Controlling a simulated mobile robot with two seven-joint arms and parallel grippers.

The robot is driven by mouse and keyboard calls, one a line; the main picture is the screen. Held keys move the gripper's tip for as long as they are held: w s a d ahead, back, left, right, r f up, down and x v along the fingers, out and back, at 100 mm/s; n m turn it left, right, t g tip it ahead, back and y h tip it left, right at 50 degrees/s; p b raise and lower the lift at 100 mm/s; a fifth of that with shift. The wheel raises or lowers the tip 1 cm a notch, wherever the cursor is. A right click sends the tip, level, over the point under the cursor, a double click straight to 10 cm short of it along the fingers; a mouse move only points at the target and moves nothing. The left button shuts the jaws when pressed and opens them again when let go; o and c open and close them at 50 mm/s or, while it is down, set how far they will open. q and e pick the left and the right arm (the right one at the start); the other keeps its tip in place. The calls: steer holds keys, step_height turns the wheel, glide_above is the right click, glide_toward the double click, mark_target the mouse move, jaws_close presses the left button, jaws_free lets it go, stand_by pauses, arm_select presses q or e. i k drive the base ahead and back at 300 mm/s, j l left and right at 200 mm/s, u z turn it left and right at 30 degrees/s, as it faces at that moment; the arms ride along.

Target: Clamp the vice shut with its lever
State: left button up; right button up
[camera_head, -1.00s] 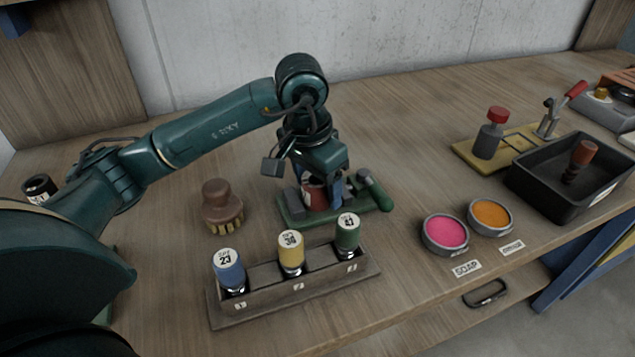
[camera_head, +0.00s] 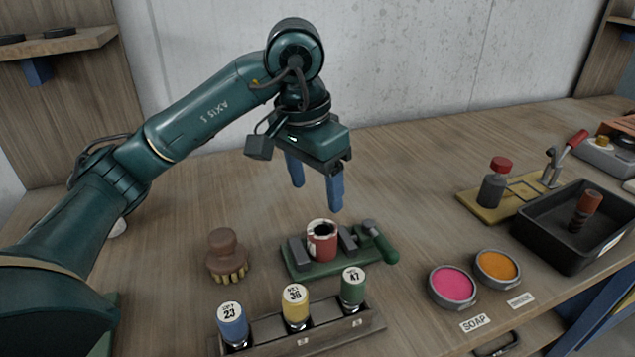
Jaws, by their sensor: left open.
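The green vice (camera_head: 300,270) sits on the bench near the middle of the head view. A red cylinder (camera_head: 322,246) with a dark open top stands upright between its grey jaws. Whether both jaws press on it I cannot tell. The vice's lever (camera_head: 381,243), with a green handle, is at the right end and points toward the front right. My left gripper (camera_head: 317,196) is above and behind the vice, its two blue fingers apart and pointing down. It is open and empty, clear of the cylinder. My right gripper is not in view.
A wooden rack (camera_head: 268,335) with blue, yellow and green-capped bottles stands in front of the vice. A brown brush (camera_head: 227,255) is left of it. Pink (camera_head: 452,284) and orange (camera_head: 497,266) tins and a black tray (camera_head: 540,235) are to the right.

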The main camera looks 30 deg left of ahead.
mark_target(391, 257)
steer(key=k+l, duration=0.45)
steer(key=k, duration=0.15)
steer(key=k+l, duration=0.45)
steer(key=k, duration=0.15)
steer(key=k+l, duration=0.45)
steer(key=k, duration=0.15)
